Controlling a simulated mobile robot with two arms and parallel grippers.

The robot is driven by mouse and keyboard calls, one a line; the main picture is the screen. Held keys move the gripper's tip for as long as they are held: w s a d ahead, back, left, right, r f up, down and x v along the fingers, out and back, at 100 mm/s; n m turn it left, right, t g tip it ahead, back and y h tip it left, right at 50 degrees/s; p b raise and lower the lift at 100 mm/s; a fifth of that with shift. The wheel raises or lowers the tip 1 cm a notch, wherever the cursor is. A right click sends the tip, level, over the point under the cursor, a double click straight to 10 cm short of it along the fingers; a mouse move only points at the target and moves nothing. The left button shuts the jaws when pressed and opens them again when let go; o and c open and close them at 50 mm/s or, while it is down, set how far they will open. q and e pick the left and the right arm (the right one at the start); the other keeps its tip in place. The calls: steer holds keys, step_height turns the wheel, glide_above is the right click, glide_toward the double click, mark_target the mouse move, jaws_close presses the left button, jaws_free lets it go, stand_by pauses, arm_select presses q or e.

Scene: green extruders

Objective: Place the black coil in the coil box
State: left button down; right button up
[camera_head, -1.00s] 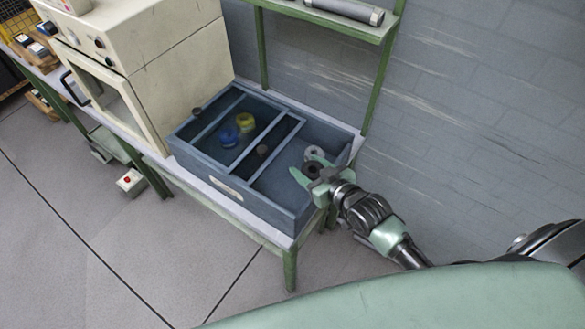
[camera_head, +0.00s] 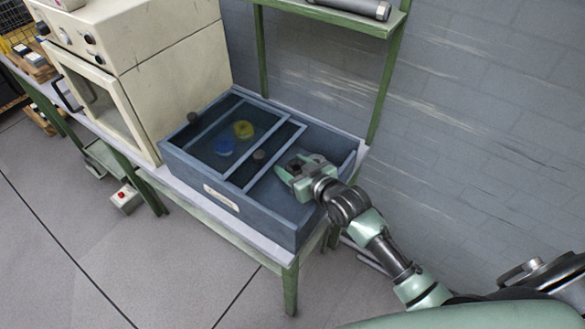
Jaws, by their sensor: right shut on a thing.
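The coil box (camera_head: 270,222) is a blue-grey open-topped box on a bench, with a dark see-through cover over its left and middle part. A blue coil (camera_head: 224,147) and a yellow coil (camera_head: 243,130) show under the cover. My right gripper (camera_head: 290,169) is over the uncovered right compartment, shut on a small dark thing (camera_head: 294,164), which looks like the black coil. Its fingers hide most of it. Height above the box floor is hard to tell. My left gripper is not in view.
A cream oven-like machine (camera_head: 180,70) stands left of the box. A green-framed shelf (camera_head: 340,20) with a grey cylinder is above, before a grey wall.

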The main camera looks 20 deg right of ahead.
steer(key=shift+s+f, duration=0.15)
steer(key=shift+f, duration=0.5)
steer(key=o, duration=1.2)
steer(key=shift+f, duration=0.1)
steer(key=shift+o, duration=1.2)
steer(key=shift+s+a+f, duration=0.1)
steer(key=shift+f, duration=0.05)
steer(key=r+b+v, duration=0.1)
steer(key=v, duration=1.1)
steer(key=shift+r, duration=0.5)
steer(key=shift+w, duration=0.25)
